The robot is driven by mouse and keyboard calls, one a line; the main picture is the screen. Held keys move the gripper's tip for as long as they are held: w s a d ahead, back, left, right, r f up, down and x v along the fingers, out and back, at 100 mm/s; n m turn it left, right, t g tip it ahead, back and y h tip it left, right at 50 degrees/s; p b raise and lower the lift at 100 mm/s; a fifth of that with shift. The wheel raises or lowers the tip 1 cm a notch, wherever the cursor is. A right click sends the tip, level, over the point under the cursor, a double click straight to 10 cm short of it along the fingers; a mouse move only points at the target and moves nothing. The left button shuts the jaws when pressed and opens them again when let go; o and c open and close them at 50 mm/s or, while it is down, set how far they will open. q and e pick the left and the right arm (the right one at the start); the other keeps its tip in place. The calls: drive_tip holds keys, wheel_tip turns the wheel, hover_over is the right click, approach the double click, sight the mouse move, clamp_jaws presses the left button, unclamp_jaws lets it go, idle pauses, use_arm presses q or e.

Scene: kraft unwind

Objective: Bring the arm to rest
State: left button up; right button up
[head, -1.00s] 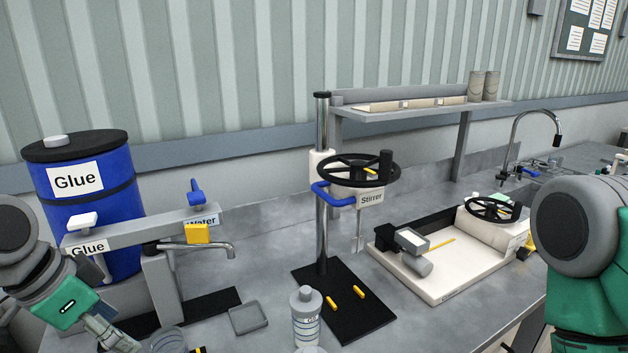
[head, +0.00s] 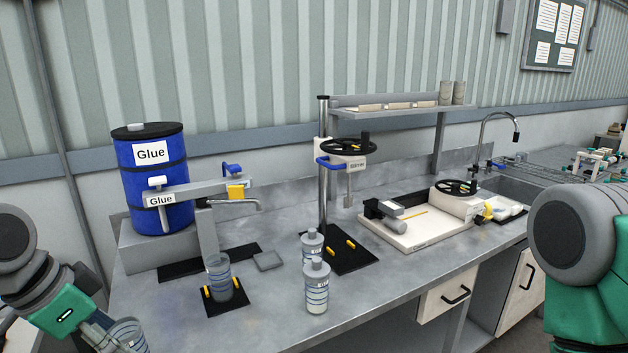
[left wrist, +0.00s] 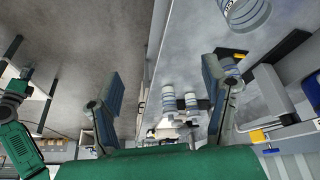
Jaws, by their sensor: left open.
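My left arm comes in at the lower left of the head view, with its gripper (head: 100,338) low near the bottom edge. In the left wrist view the two fingers (left wrist: 160,68) stand wide apart with nothing held between them. A clear ringed cup (head: 130,337) shows beside the gripper at the bottom edge of the head view; I cannot tell whether they touch. My right arm shows only as a large link at the right edge; its gripper is out of view.
The bench carries a glue drum (head: 158,205), a cup (head: 218,275) on a black pad (head: 228,304), two bottles (head: 316,290) (head: 312,245), a stirrer (head: 346,148) and a white tray machine (head: 405,238). The front middle of the bench (head: 250,328) is clear.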

use_arm(q)
drive_tip(key=s+f+n+g+y+b, duration=0.15)
drive_tip(key=s+f+b, duration=0.25)
drive_tip(key=f, duration=0.9)
drive_tip(key=s+f+n+g+y+b, duration=0.1)
drive_tip(key=s+f+n+b, duration=0.2)
drive_tip(key=f, duration=1)
drive_tip(key=s+d+f+n+b, duration=0.1)
drive_tip(key=s+f+b, duration=0.3)
drive_tip(key=s+f, duration=0.8)
wheel_tip(320, 180, down, 3)
drive_tip(key=shift+d+f+n+b, duration=0.1)
drive_tip(key=shift+d+n+b, duration=0.2)
drive_tip(key=shift+n, duration=0.25)
use_arm(e)
wheel_tip(320, 180, down, 12)
drive_tip(key=shift+s+a+r, duration=0.15)
drive_tip(key=shift+a+r, duration=0.1)
drive_tip(key=shift+a, duration=0.1)
use_arm(q)
drive_tip(key=shift+s+g, duration=0.1)
drive_tip(key=shift+g, duration=0.15)
use_arm(e)
drive_tip(key=shift+d, duration=0.15)
use_arm(q)
drive_tip(key=shift+a+f, duration=0.1)
drive_tip(key=shift+a, duration=0.05)
use_arm(e)
drive_tip(key=shift+a, duration=0.25)
